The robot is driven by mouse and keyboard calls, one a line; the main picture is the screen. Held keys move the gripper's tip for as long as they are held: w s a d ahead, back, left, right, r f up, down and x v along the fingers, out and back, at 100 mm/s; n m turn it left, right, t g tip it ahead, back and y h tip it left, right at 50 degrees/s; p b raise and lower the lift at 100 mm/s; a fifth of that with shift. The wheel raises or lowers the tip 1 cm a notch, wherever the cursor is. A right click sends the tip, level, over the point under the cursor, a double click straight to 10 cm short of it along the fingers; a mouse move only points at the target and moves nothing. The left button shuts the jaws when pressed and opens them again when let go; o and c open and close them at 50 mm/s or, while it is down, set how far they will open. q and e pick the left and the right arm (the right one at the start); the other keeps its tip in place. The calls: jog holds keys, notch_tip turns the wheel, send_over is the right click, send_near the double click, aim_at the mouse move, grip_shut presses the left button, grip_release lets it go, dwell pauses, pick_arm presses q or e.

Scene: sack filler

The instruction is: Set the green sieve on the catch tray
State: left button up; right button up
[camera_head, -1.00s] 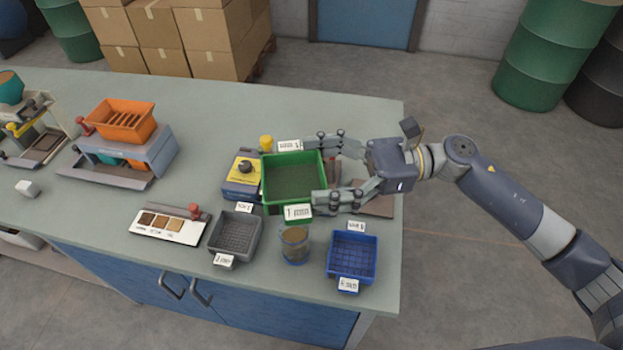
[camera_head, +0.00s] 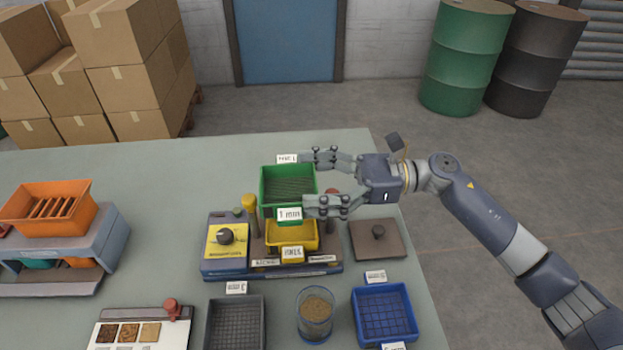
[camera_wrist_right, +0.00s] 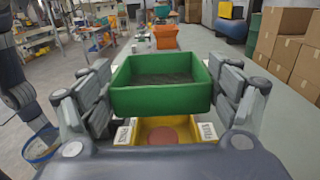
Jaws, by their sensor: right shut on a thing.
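The green sieve (camera_head: 289,213), marked 1 mm, is a square open box with a mesh floor. My right gripper (camera_head: 308,182) is shut on it, one finger on each labelled side, and holds it level. In the right wrist view the sieve (camera_wrist_right: 161,101) hangs above the yellow tray (camera_wrist_right: 146,133), apart from it. In the head view the yellow tray (camera_head: 292,236), which looks like the catch tray, sits on the blue-sided shaker base (camera_head: 225,265). The sieve covers its back part. A reddish round patch shows inside the tray. My left gripper is out of view.
A yellow-topped post (camera_head: 250,203) and a red-topped post (camera_head: 331,194) flank the tray. A brown lid (camera_head: 378,240) lies right of the base. A grey sieve (camera_head: 235,297), a glass of grains (camera_head: 314,316) and a blue sieve (camera_head: 384,289) stand in front. The bench behind is clear.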

jog(key=shift+f, duration=0.8)
notch_tip(320, 180, down, 3)
jog(key=shift+r+b, duration=0.1)
jog(key=shift+b, duration=0.95)
jog(key=shift+f+b, duration=0.6)
jog(key=shift+b, duration=0.05)
jog(key=shift+f, duration=0.15)
pick_arm(q)
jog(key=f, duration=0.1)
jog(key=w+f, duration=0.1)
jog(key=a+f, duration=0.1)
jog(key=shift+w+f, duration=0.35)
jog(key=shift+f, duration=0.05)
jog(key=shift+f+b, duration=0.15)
jog(key=shift+b, duration=0.15)
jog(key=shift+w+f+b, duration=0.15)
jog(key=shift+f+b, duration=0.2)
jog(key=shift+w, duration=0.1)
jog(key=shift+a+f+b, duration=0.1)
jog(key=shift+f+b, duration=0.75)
jog(key=shift+b, duration=0.05)
pick_arm(e)
jog(key=shift+f, duration=0.35)
